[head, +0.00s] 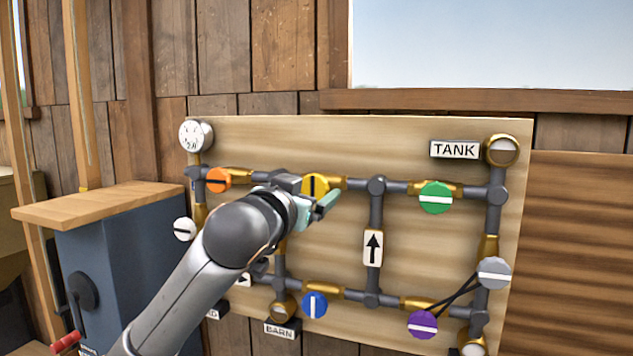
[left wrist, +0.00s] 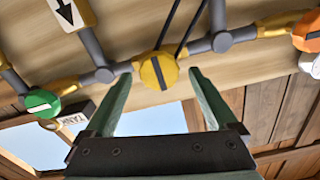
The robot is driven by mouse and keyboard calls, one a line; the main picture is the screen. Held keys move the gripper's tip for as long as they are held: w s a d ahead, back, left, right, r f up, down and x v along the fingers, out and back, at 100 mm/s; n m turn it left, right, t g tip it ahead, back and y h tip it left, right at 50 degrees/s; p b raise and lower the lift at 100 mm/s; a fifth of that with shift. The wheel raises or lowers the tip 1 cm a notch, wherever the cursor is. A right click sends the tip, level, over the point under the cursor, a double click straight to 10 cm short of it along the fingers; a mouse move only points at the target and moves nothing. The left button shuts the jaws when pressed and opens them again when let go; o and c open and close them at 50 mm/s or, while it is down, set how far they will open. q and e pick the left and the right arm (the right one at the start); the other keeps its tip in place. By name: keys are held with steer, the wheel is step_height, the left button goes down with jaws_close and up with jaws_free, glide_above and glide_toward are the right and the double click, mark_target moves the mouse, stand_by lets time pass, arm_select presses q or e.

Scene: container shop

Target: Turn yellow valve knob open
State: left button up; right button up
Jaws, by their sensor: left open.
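The yellow valve knob (head: 316,185) sits on the upper pipe run of the board, with a black stripe that stands about upright in the head view. In the left wrist view the yellow knob (left wrist: 158,72) shows between the tips of my left gripper, its stripe slightly tilted. My left gripper (head: 326,202) is open, its pale green fingers apart and in front of the knob. In the left wrist view the left gripper (left wrist: 161,76) has no visible grip on the knob; whether a finger touches it I cannot tell. My right gripper is not in view.
An orange knob (head: 218,180) and a green knob (head: 436,197) flank the yellow one. A blue knob (head: 314,305), purple knob (head: 423,324) and grey knob (head: 494,272) sit lower. Thin black rods join purple and grey. A blue cabinet (head: 120,270) stands left of the board.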

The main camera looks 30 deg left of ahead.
mark_target(313, 188)
arm_select(q)
steer(key=shift+p+x, duration=0.3)
steer(key=shift+x, duration=1.5)
steer(key=c, duration=1.4)
steer(key=shift+o, duration=0.2)
